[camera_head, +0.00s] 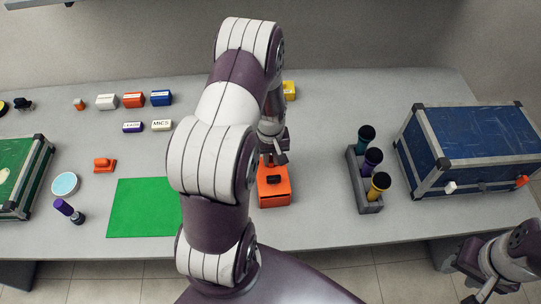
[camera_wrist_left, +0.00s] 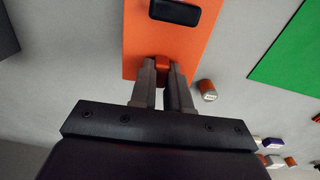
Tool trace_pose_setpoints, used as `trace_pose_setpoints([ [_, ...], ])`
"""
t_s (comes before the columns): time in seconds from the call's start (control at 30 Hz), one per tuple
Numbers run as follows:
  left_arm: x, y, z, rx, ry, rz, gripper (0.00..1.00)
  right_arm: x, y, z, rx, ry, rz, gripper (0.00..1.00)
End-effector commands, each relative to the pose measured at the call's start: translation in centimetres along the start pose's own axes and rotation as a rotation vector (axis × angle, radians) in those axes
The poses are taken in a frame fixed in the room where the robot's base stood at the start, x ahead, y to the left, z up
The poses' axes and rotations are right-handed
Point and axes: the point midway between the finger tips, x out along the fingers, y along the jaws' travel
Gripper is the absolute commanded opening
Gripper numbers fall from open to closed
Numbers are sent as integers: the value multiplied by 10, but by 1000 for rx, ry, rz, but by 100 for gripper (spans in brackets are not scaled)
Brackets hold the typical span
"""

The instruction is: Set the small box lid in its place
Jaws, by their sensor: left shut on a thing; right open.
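The small orange box (camera_head: 274,192) stands on the table just right of my left forearm, with a dark patch on its top. My left gripper (camera_head: 272,160) points down at its far edge. In the left wrist view, the gripper (camera_wrist_left: 163,72) is shut on a small orange tab at the edge of a flat orange top (camera_wrist_left: 148,35), which looks like the lid. That top carries a black rounded piece (camera_wrist_left: 175,12). I cannot tell whether the lid is seated or apart from the box. My right gripper (camera_head: 474,290) is open and empty at the lower right, off the table.
A blue case (camera_head: 470,150) and a rack (camera_head: 364,190) of capped tubes stand right. Left are a green mat (camera_head: 145,207), a green case (camera_head: 22,175), an orange piece (camera_head: 105,165) and several small labelled blocks behind. Table between box and rack is clear.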

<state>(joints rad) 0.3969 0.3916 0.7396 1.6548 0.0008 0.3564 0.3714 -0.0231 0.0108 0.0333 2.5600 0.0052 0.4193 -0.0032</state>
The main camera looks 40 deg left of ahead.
Motion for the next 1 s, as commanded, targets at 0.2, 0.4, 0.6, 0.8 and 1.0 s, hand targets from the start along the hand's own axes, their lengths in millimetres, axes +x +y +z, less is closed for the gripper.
trace_pose_setpoints([
  [0.2,0,0,0,0,0,0,0,0,0,0,0,0,0,43],
  [0.4,5,0,0,0,0,0,0,4,0,0,0,0,0,43],
  [0.6,12,0,0,0,0,0,0,7,0,1,0,0,0,43],
  [0.8,17,0,0,0,0,0,0,11,0,1,0,0,0,43],
  [1.0,16,0,0,0,0,0,46,10,0,1,0,0,0,43],
])
